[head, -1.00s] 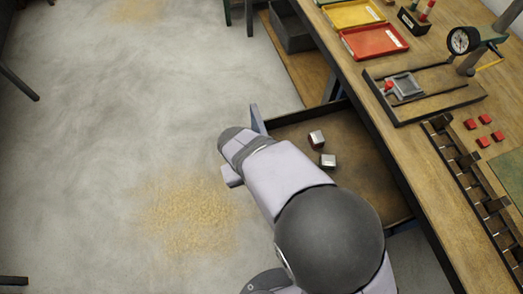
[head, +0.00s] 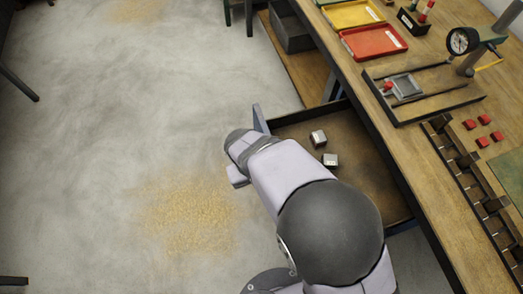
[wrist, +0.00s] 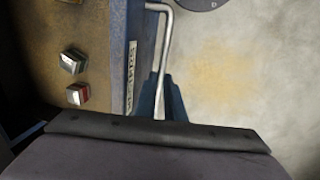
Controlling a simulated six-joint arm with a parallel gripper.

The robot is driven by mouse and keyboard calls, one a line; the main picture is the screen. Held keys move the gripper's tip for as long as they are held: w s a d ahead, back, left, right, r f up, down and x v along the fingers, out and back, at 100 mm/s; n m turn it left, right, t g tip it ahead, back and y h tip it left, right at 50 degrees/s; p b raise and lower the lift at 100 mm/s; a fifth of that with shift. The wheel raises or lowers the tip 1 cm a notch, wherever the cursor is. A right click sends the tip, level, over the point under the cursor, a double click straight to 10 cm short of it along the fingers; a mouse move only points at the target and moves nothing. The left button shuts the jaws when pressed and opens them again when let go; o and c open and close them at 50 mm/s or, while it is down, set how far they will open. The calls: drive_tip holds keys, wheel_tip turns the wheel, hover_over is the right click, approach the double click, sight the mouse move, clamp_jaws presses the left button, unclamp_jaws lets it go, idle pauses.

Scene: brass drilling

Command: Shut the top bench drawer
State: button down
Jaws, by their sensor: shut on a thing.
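The top bench drawer (head: 375,185) stands pulled out from under the bench, with its brown inside showing. Its blue-grey front (wrist: 133,40) with a white label shows in the wrist view. A bent metal bar handle (wrist: 165,45) stands off that front. My gripper (wrist: 161,97) has its dark fingers closed on the handle bar. In the head view my own arm covers the gripper, the handle and most of the drawer front.
Two small metal blocks (head: 318,138) (head: 330,160) lie in the drawer. The wooden bench top (head: 425,165) holds red and yellow trays, a dial gauge stand and a dark slotted rack. The concrete floor left of the drawer is open, with a sawdust patch (head: 190,218).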

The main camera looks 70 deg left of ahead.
drive_tip(key=w+p, duration=0.1)
drive_tip(key=w, duration=2.8)
drive_tip(key=shift+w, duration=0.35)
drive_tip(key=shift+w+r, duration=0.1)
drive_tip(key=shift+r, duration=0.05)
drive_tip(key=c, duration=1.8)
unclamp_jaws()
drive_tip(key=shift+c, duration=0.2)
wheel_tip(320, 180, up, 7)
drive_tip(key=s+b, duration=0.1)
drive_tip(key=shift+s, duration=0.25)
